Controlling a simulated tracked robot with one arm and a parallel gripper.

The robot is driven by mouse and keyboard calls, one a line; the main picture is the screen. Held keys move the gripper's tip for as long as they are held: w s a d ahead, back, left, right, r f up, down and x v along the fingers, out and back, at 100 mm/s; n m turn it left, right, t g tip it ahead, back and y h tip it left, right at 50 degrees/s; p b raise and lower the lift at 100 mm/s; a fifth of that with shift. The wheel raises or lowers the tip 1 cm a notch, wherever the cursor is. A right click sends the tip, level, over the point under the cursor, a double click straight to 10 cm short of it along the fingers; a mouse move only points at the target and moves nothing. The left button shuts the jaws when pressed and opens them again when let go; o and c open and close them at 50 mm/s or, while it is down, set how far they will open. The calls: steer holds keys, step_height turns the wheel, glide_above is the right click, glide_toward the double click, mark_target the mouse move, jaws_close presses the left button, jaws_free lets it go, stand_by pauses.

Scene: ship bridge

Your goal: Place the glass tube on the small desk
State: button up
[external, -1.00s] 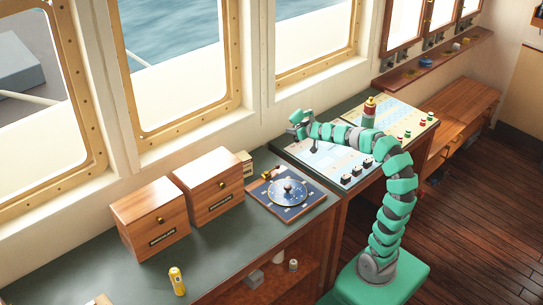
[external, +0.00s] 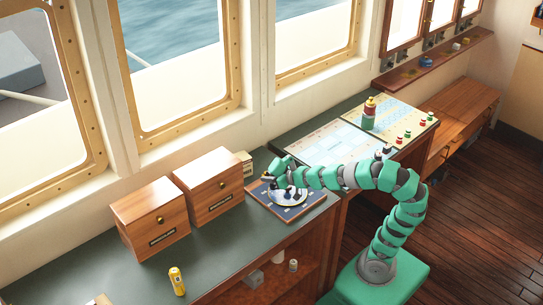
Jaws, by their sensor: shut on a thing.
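My gripper (external: 275,173) is low over the far left part of a dark blue board with a round silver dial (external: 290,194), on the long green-topped counter. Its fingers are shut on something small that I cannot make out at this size. I cannot pick out the glass tube for certain. A small desk (external: 398,154) with a pale chart and a control panel on top stands to the right of the counter. My forearm reaches left across its near side.
Two wooden drawer boxes (external: 150,217) (external: 208,185) stand left of the board. A yellow can (external: 177,281) stands at the counter's front. A red-topped cylinder (external: 369,113) and several small knobs stand on the desk. The chart (external: 325,142) has clear room.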

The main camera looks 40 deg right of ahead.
steer(key=shift+n+y, duration=0.3)
steer(key=s+a, duration=0.1)
steer(key=s, duration=0.1)
steer(key=s+a, duration=0.1)
steer(key=s, duration=0.1)
steer(key=s+a+f, duration=0.1)
steer(key=s+a, duration=0.1)
steer(key=shift+s+a, duration=0.1)
steer(key=shift+s, duration=0.1)
steer(key=s, duration=0.3)
steer(key=s+a, duration=0.1)
steer(key=s, duration=0.1)
steer(key=shift+s+r, duration=0.25)
steer(key=shift+s+d+r, duration=0.1)
steer(key=shift+s+d, duration=0.05)
steer(key=shift+s, duration=0.3)
